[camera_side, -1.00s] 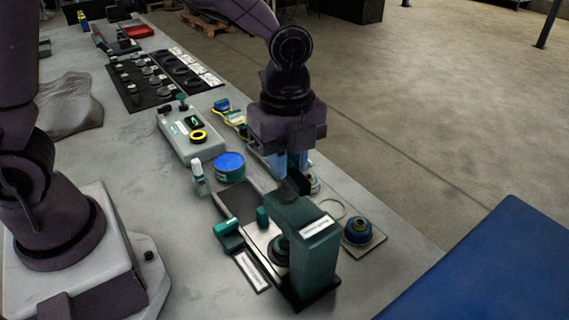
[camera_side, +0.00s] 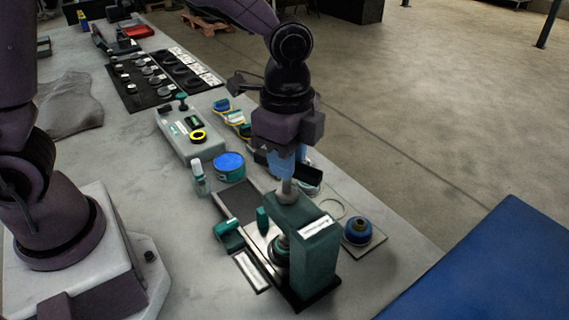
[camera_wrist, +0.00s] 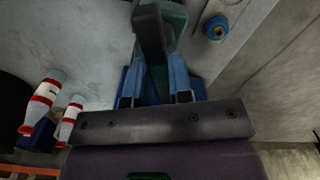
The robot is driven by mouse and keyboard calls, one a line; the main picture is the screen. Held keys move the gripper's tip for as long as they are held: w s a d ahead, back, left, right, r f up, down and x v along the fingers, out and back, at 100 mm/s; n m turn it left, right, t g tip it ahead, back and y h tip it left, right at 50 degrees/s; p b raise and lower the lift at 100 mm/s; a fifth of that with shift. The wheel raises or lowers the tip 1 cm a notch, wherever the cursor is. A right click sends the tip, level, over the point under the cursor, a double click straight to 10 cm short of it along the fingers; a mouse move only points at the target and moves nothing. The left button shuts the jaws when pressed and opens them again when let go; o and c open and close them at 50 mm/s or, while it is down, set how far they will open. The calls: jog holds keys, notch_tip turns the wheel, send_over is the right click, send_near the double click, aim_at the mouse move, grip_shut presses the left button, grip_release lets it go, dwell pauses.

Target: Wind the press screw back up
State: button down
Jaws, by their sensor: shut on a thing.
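The green press (camera_side: 318,255) stands on its dark base near the right side of the bench. In the wrist view, the dark handle bar (camera_wrist: 152,45) runs between the two blue fingers (camera_wrist: 155,88). The exact contact is hidden in the side view. A round dark part (camera_side: 281,247) sits under the press.
A blue-topped round part (camera_side: 358,231) sits on a pad right of the press. A blue-lidded tin (camera_side: 230,165), a white bottle (camera_side: 198,176) and a small green block (camera_side: 228,232) stand to its left. A grey box with a yellow ring (camera_side: 198,136) is further back.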

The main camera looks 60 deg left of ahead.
jog(key=n, duration=0.5)
jog(key=shift+r, duration=0.2)
jog(key=shift+n, duration=0.3)
jog(key=n, duration=0.5)
jog(key=shift+r, duration=0.15)
jog(key=c, duration=1)
grip_release()
jog(key=shift+c, duration=0.2)
